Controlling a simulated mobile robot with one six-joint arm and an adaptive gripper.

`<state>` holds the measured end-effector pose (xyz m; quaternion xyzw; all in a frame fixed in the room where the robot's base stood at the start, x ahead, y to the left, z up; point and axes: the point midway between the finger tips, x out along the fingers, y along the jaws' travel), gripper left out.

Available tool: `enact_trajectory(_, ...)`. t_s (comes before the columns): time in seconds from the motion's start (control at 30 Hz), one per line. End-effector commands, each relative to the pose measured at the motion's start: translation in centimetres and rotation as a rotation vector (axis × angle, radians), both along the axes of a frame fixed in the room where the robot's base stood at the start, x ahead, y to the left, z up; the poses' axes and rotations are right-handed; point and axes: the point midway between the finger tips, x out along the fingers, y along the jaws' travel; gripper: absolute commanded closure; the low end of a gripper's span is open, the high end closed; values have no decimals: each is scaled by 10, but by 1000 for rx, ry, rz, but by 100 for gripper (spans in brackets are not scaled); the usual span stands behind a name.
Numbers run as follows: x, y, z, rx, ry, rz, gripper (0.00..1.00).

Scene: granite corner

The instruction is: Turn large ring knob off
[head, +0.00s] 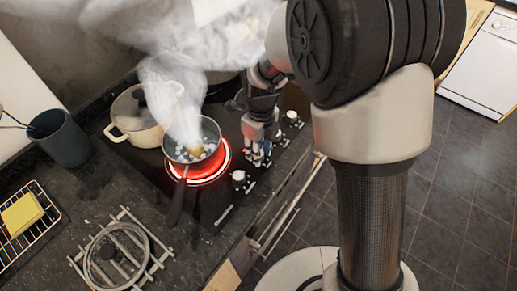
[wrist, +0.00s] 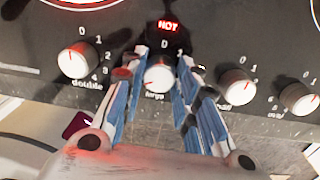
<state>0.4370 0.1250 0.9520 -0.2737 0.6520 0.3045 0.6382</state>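The large ring knob (wrist: 158,78) is a white round knob on the dark hob, with the word "large" below it in the wrist view. A small reddish mark shows at its left side. My gripper (wrist: 161,54) has its two blue-and-white fingers on either side of this knob. The fingers are apart, with narrow gaps to the knob, so I see no firm grip. In the head view my gripper (head: 257,156) is low over the hob's front strip, between two visible white knobs, and hides the knob there. A red "HOT" sign (wrist: 168,26) is lit above the knob.
The double knob (wrist: 77,60) is to the left and the small knob (wrist: 237,87) to the right, close to my fingers. A smoking pan (head: 192,145) stands on a glowing red ring (head: 222,165). A cream pot (head: 135,115) is behind it.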

Motion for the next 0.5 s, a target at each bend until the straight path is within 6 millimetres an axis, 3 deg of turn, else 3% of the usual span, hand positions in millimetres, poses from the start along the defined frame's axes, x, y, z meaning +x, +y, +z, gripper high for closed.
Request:
enact_trajectory(0.3, 0, 0, 0, 0, 0, 0, 96)
enact_trajectory(0.5, 0, 0, 0, 0, 0, 11, 96)
